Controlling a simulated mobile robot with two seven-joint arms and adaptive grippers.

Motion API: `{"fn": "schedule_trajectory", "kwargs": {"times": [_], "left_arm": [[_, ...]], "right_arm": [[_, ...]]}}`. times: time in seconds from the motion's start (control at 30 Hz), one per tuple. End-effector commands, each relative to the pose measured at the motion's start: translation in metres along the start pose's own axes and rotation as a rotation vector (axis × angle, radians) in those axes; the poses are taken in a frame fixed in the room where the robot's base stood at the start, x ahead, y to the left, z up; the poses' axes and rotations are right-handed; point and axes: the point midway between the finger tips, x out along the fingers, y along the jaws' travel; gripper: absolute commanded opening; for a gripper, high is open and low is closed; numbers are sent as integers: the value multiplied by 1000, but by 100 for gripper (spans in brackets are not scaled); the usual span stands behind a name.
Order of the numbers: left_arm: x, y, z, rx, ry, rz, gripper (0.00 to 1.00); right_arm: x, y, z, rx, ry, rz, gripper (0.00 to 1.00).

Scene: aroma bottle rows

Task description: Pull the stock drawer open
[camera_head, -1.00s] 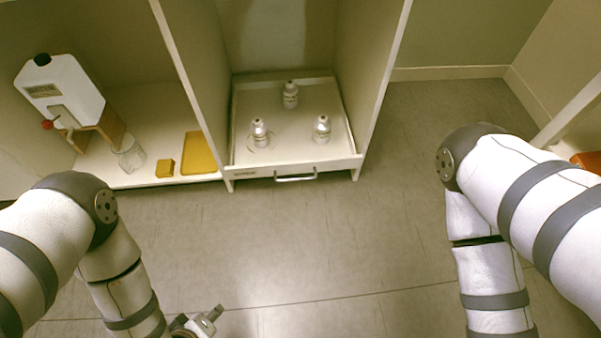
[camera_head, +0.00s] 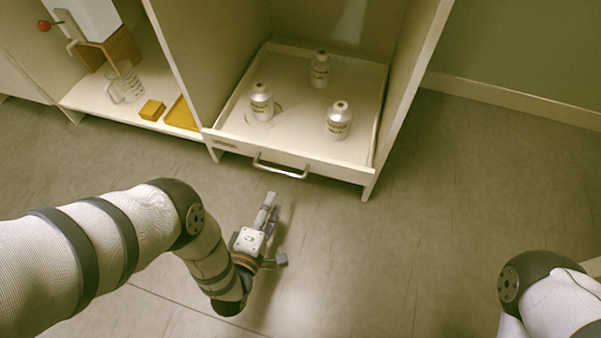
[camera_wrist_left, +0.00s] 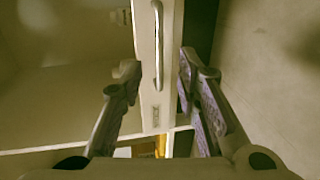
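The stock drawer (camera_head: 225,139) is a pale, shallow tray low in the cabinet, its front about level with the cabinet's side panels. Its metal bar handle (camera_head: 281,171) is on the front; the handle also shows in the left wrist view (camera_wrist_left: 158,45). Three white bottles (camera_head: 262,103) (camera_head: 320,70) (camera_head: 338,121) stand upright in the drawer. My left gripper (camera_head: 272,208) is in front of the drawer, short of the handle. In the left wrist view its fingers (camera_wrist_left: 160,78) are spread, with the drawer front and handle seen between them. My right gripper is out of view.
To the left, a shelf holds a glass beaker (camera_head: 124,84), a yellow block (camera_head: 152,110), a yellow tray (camera_head: 182,116) and a white container (camera_head: 92,18) on a wooden stand. Cabinet panels flank the drawer. The floor in front is clear.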

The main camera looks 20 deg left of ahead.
Motion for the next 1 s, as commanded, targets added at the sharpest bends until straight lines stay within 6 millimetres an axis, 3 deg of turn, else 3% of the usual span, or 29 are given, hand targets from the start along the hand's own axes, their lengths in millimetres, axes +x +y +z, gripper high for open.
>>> {"fn": "schedule_trajectory", "kwargs": {"times": [0.3,0.5,0.87,1.0], "left_arm": [[72,-3,0,1,0,2,30],[109,-2,0,2,0,1,30],[118,2,0,2,0,0,30],[118,1,0,2,0,0,0]], "right_arm": [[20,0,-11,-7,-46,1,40],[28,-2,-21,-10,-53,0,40],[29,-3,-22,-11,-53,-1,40],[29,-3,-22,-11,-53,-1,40]]}}
